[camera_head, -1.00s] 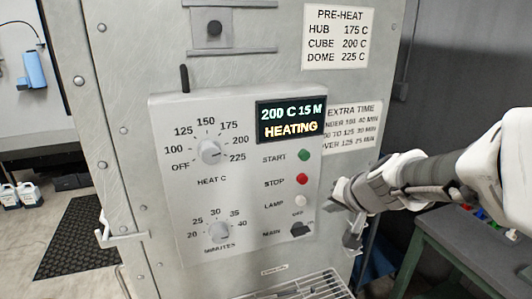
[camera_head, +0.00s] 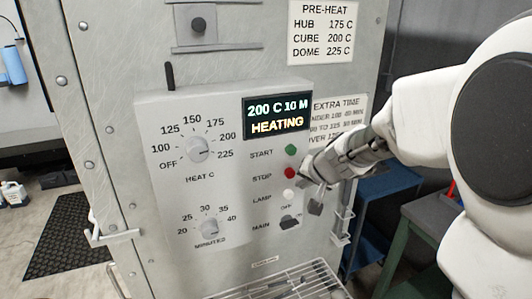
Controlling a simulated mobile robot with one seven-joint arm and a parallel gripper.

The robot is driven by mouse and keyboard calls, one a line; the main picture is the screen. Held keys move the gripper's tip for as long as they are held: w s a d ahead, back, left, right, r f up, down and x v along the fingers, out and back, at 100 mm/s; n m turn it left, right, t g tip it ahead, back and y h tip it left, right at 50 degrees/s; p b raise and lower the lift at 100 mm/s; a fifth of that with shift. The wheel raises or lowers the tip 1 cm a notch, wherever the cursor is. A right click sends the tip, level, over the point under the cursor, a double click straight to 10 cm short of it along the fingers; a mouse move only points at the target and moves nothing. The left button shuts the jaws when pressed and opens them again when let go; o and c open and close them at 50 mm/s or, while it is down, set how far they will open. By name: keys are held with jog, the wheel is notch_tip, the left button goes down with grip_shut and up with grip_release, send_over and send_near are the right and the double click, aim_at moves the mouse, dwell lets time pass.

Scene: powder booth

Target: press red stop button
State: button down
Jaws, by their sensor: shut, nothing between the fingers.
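The red stop button (camera_head: 289,173) sits on the oven's control panel (camera_head: 150,180), beside the word STOP. It stands between the green start button (camera_head: 291,150) above and the white lamp button (camera_head: 288,195) below. My gripper (camera_head: 306,182) is shut and empty, just right of the stop button. Its tips are close to the button, but I cannot tell whether they touch it. The display (camera_head: 277,115) reads 200 C 10 M and HEATING.
The heat dial (camera_head: 197,149) and minutes dial (camera_head: 208,230) are on the panel's left half. The main switch (camera_head: 290,222) is at the lower right. A wire rack (camera_head: 280,283) juts out below. A green-framed table (camera_head: 425,225) stands at the right.

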jog(key=shift+w+a, duration=0.3)
jog(key=shift+w, duration=0.55)
dwell(1.5)
jog(key=shift+w+a, duration=0.1)
jog(key=shift+w, duration=0.25)
jog(key=shift+w+a, duration=0.15)
jog(key=shift+w, duration=0.3)
dwell(0.6)
dwell(0.3)
jog(key=shift+s+d+b, duration=0.3)
jog(key=shift+s+b, duration=0.05)
jog(key=shift+s, duration=0.5)
jog(key=s, duration=0.1)
jog(key=s+d+b, duration=0.1)
jog(key=s, duration=0.2)
jog(key=shift+s+d+b, duration=0.25)
jog(key=shift+s+b, duration=0.1)
jog(key=shift+b, duration=0.05)
